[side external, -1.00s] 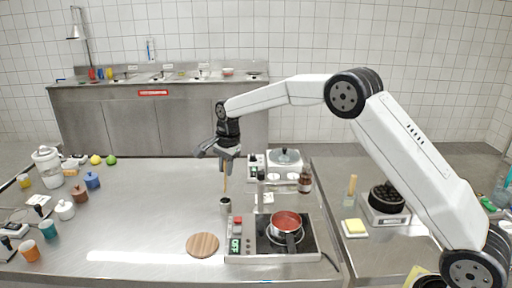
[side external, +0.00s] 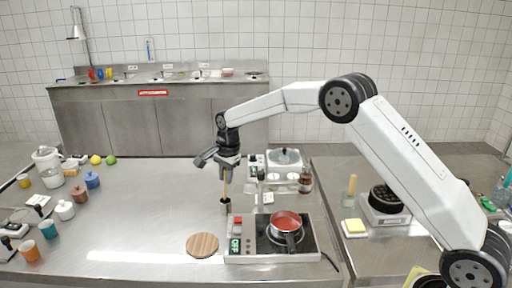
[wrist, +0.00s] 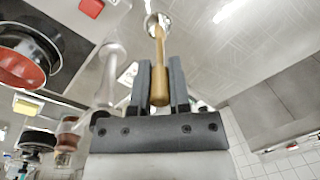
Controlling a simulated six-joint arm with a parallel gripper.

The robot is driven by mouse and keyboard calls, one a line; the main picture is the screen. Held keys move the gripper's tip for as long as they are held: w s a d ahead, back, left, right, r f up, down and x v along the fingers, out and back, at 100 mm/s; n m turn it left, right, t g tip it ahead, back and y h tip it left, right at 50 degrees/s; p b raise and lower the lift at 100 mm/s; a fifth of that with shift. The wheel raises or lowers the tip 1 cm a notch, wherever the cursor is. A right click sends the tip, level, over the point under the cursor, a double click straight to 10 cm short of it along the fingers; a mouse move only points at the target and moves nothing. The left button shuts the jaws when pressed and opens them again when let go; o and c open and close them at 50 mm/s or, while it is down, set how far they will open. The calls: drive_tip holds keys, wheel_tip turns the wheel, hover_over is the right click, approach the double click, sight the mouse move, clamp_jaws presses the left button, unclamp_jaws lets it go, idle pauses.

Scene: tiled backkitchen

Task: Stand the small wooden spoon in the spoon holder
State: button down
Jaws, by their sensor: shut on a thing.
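The small wooden spoon (side external: 225,189) is upright, held by its upper part in my gripper (side external: 227,177), which is shut on it. The metal spoon holder (side external: 226,209) stands on the steel table directly below, left of the hot plate. The spoon's lower end is at the holder's mouth and seems to be just inside it; how deep is hard to tell. In the wrist view the spoon (wrist: 160,75) lies between the two fingers (wrist: 160,62) and its far end meets the holder (wrist: 149,24).
A hot plate (side external: 236,257) with a red pot (side external: 286,218) stands close to the right. A round wooden board (side external: 202,245) lies in front. A scale-like appliance (side external: 284,158) and a brown jar (side external: 305,182) stand behind right. The table to the left is clear up to several small jars.

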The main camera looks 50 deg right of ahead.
drive_tip(key=shift+f, duration=1.75)
unclamp_jaws()
drive_tip(key=shift+r, duration=0.1)
drive_tip(key=shift+r, duration=2.9)
drive_tip(key=shift+s, duration=0.15)
